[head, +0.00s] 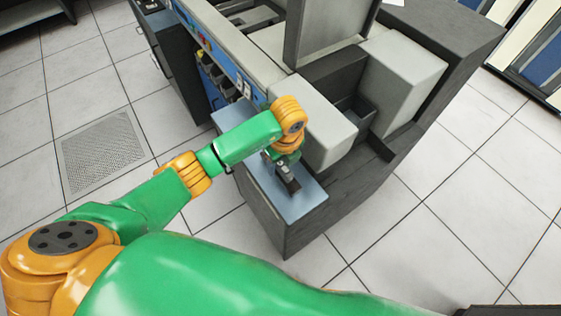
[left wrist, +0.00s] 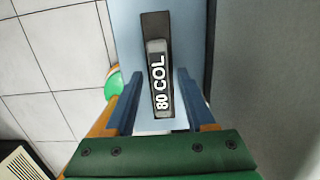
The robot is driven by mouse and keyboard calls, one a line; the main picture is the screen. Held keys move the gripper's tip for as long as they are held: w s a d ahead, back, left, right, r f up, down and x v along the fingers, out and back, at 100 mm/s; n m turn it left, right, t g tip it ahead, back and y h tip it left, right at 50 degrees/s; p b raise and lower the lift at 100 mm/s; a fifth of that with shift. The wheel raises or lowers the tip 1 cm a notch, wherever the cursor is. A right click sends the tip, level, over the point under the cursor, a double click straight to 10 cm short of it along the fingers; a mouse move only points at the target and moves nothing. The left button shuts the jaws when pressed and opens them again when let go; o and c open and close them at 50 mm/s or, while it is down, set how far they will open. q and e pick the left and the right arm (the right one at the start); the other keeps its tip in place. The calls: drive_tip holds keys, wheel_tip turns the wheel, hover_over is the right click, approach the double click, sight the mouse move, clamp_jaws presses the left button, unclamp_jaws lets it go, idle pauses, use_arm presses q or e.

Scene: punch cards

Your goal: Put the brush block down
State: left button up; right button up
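The brush block (left wrist: 158,75) is a long, narrow dark block with a grey top and a white "80 COL" label. In the left wrist view it appears to lie on the pale blue shelf (left wrist: 189,30). My left gripper (left wrist: 160,75) has a blue finger on each side of it, and strips of blue surface show between the block and both fingers. The gripper is open around the block. In the head view my left gripper (head: 289,183) is low over the blue shelf (head: 308,203), and the block cannot be told clearly from the fingers. My right gripper is out of view.
The shelf juts from a dark grey machine (head: 290,232). A rounded light grey housing (head: 322,128) stands close to the right of my left gripper, with a dark recess behind it. A row of slots (head: 215,75) runs along the machine's blue side. Tiled floor lies around it.

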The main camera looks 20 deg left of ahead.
sight(281, 162)
use_arm(q)
drive_tip(key=shift+r, duration=0.2)
drive_tip(key=r, duration=0.5)
drive_tip(key=shift+s+d+r, duration=0.1)
drive_tip(key=shift+d+r, duration=0.1)
drive_tip(key=shift+d, duration=0.05)
wheel_tip(281, 162, up, 6)
drive_tip(key=p, duration=0.2)
drive_tip(key=shift+s+d+r+p, duration=0.2)
drive_tip(key=shift+s+d+p, duration=0.1)
drive_tip(key=shift+s+p, duration=0.1)
